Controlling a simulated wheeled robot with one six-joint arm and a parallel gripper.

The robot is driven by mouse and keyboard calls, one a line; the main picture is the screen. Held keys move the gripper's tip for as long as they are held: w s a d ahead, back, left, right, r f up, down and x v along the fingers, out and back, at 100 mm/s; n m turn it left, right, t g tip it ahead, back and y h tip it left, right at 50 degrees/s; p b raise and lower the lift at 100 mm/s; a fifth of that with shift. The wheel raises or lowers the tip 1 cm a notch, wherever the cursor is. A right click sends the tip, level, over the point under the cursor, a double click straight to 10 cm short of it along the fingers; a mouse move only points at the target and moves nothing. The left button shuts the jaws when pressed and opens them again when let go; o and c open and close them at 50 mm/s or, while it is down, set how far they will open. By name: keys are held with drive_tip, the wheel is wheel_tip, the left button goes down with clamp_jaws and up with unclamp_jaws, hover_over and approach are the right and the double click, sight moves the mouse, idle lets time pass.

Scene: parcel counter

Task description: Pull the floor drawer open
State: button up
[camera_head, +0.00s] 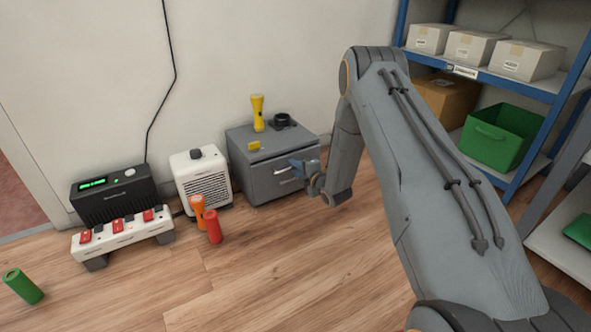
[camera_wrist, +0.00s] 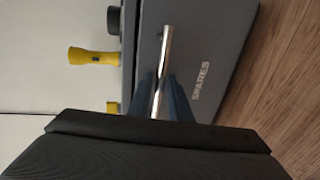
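The grey floor drawer unit (camera_head: 262,186) stands against the wall, its front seeming flush, so the drawer looks shut. Its silver bar handle (camera_head: 281,171) is partly covered by my gripper (camera_head: 304,167) in the head view. In the wrist view the handle (camera_wrist: 166,50) crosses the drawer front (camera_wrist: 215,45), beside the label "SPARES". My gripper's bluish fingers (camera_wrist: 162,88) lie one on each side of the handle. I cannot tell whether they press on it or leave a small gap. The dark wrist housing hides the handle's near end.
A yellow flashlight (camera_head: 257,112), a dark round object (camera_head: 281,120) and a small yellow block (camera_head: 254,146) sit on the unit. A white heater (camera_head: 200,176) stands left of it. Orange (camera_head: 197,211) and red (camera_head: 213,226) cylinders stand near. The floor in front is clear.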

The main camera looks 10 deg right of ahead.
clamp_jaws()
drive_tip(key=shift+s, duration=0.15)
drive_tip(key=f+p+v, duration=0.2)
drive_tip(key=p+v, duration=0.4)
drive_tip(key=v, duration=0.2)
drive_tip(key=f+p+v, duration=0.1)
drive_tip(key=p+v, duration=0.5)
drive_tip(key=v, duration=0.2)
drive_tip(key=shift+s+d+f, duration=0.25)
drive_tip(key=shift+s+d, duration=0.05)
drive_tip(key=shift+s, duration=0.45)
unclamp_jaws()
